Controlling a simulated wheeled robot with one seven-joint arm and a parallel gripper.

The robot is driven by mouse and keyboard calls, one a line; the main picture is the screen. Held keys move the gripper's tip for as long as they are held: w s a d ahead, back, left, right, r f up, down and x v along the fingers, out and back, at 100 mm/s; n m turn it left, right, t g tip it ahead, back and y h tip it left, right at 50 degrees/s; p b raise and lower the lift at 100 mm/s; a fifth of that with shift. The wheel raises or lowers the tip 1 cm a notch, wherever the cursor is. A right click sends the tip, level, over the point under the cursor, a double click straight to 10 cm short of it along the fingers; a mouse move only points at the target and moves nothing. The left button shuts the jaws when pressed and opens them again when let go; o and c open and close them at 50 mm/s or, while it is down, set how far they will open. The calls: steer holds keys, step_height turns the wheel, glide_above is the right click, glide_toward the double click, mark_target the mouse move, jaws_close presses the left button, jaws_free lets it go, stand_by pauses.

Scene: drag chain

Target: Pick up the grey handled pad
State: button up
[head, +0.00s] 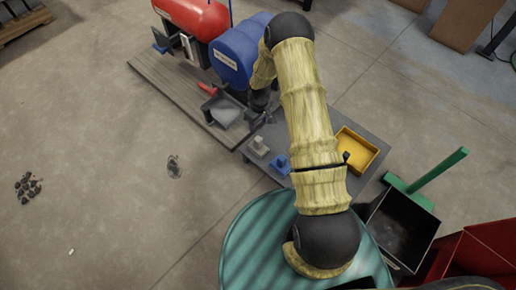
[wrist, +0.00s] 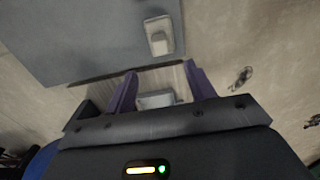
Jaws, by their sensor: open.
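The grey handled pad (head: 258,146) rests on the dark grey table top near its left corner. A small block-like handle stands up on it. In the wrist view the grey handled pad (wrist: 159,35) lies at the top, beyond the fingertips and over the table. My gripper (head: 250,120) is up and left of the pad in the head view, partly hidden by my arm. In the wrist view my gripper (wrist: 160,82) shows two spread purple-tinted fingers, apart from the pad. A pale grey piece shows between the fingers; I cannot tell what it is.
A blue handled pad (head: 280,163) sits close beside the grey one. A yellow tray (head: 372,154) is on the table's right. A dark tray (head: 226,112), blue drum (head: 236,62) and red tank (head: 192,16) stand on the wooden platform. A black bin (head: 400,235) is lower right.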

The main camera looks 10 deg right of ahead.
mark_target(258, 139)
step_height(258, 139, down, 8)
steer(key=b, duration=0.3)
steer(key=shift+r, duration=0.2)
steer(key=shift+f, duration=0.1)
steer(key=f+b, duration=0.1)
steer(key=f, duration=0.1)
steer(key=f+b, duration=0.2)
steer(key=f, duration=0.1)
steer(key=shift+w+a+f+b, duration=0.1)
steer(key=shift+w+b, duration=0.1)
steer(key=shift+b, duration=0.1)
jaws_close()
